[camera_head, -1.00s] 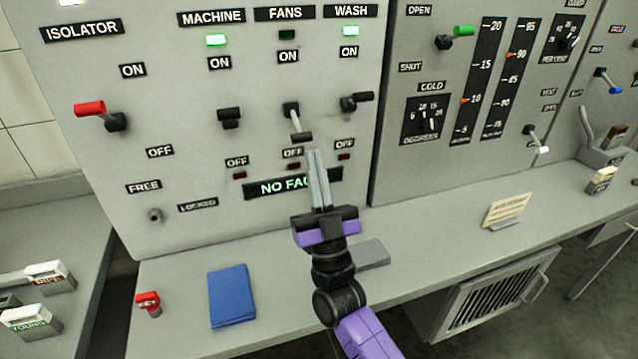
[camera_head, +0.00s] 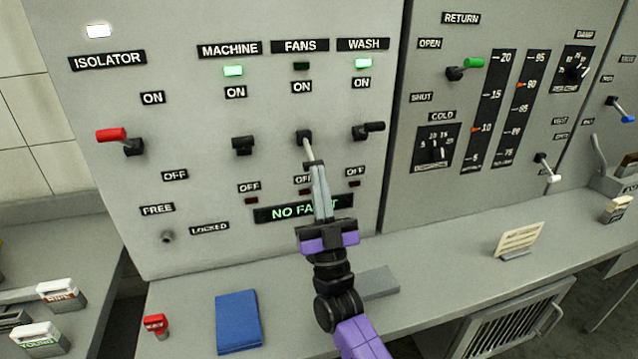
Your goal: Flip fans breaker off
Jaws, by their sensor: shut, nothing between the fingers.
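The fans breaker (camera_head: 307,146) is a dark pivot with a pale lever on the grey panel, under the FANS label (camera_head: 300,46). Its lever points down toward the OFF label, which my gripper partly covers. The small fans lamp (camera_head: 301,66) above it is dark green and unlit. My gripper (camera_head: 315,168) is shut and empty, its fingers pointing up at the panel. Its tips overlap the lower end of the fans lever in the picture; I cannot tell whether they touch it.
The machine switch (camera_head: 243,145) is to the left and the wash switch (camera_head: 368,131) to the right, both under lit green lamps. A red isolator handle (camera_head: 112,134) is farther left. A blue book (camera_head: 238,321) and a red key tag (camera_head: 156,325) lie on the counter below.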

